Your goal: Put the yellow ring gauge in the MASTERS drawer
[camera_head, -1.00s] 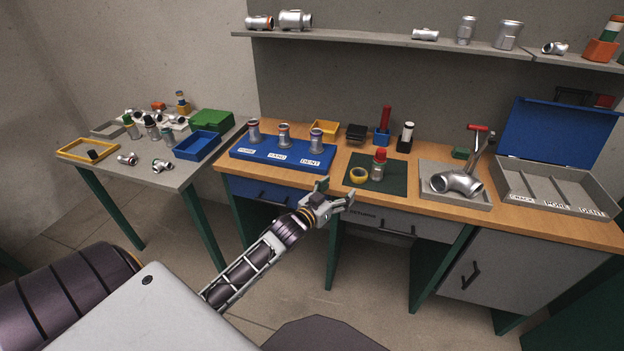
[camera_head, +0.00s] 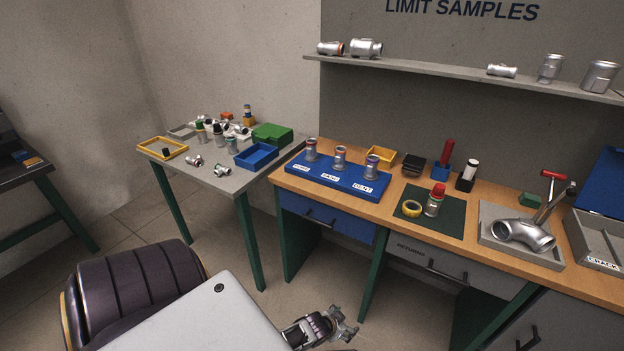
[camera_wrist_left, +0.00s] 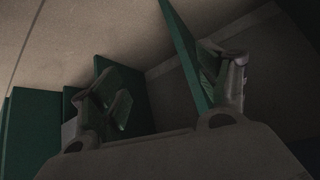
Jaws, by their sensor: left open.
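The yellow ring gauge (camera_head: 411,208) lies flat on the dark green mat (camera_head: 452,222) on the wooden bench, beside a red-capped metal fitting (camera_head: 434,200). A blue drawer (camera_head: 334,217) and a grey drawer (camera_head: 484,281), which seems to be labelled RETURNS, are under the bench top and look shut. I cannot read a MASTERS label on either. My left gripper (camera_head: 342,325) is low in front of the bench, well away from the ring. The left wrist view shows its fingers (camera_wrist_left: 165,85) spread and empty over floor and green panels. My right gripper is not in view.
A blue stand (camera_head: 338,180) with several fittings, a yellow bin (camera_head: 381,156) and a grey tray (camera_head: 490,238) with a curved casting stand on the bench. A side table (camera_head: 220,181) at left holds bins and parts. Floor between my arm and the bench is clear.

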